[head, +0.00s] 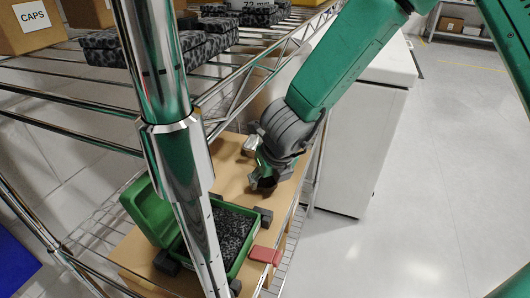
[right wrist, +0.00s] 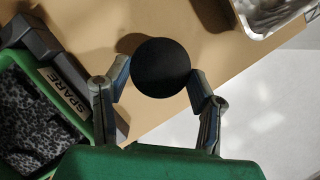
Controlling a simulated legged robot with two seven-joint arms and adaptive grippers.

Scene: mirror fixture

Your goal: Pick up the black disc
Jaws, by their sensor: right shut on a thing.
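The black disc (right wrist: 160,68) shows in the right wrist view, round and dark, between the fingertips of my right gripper (right wrist: 160,82). The fingers touch it from both sides, so the gripper is shut on it. In the head view my right gripper (head: 264,182) is over the wooden board on the lower shelf; the disc is hard to tell apart from the dark fingers there. A shadow lies on the board beside the disc in the wrist view. My left gripper is not in view.
A green case (head: 152,208) with dark speckled foam stands open on the wooden board (head: 232,160); it carries a SPARE label (right wrist: 62,88). A red block (head: 265,255) lies near the case. A chrome post (head: 165,120) stands in front. A metal tray (right wrist: 272,12) is close to the disc.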

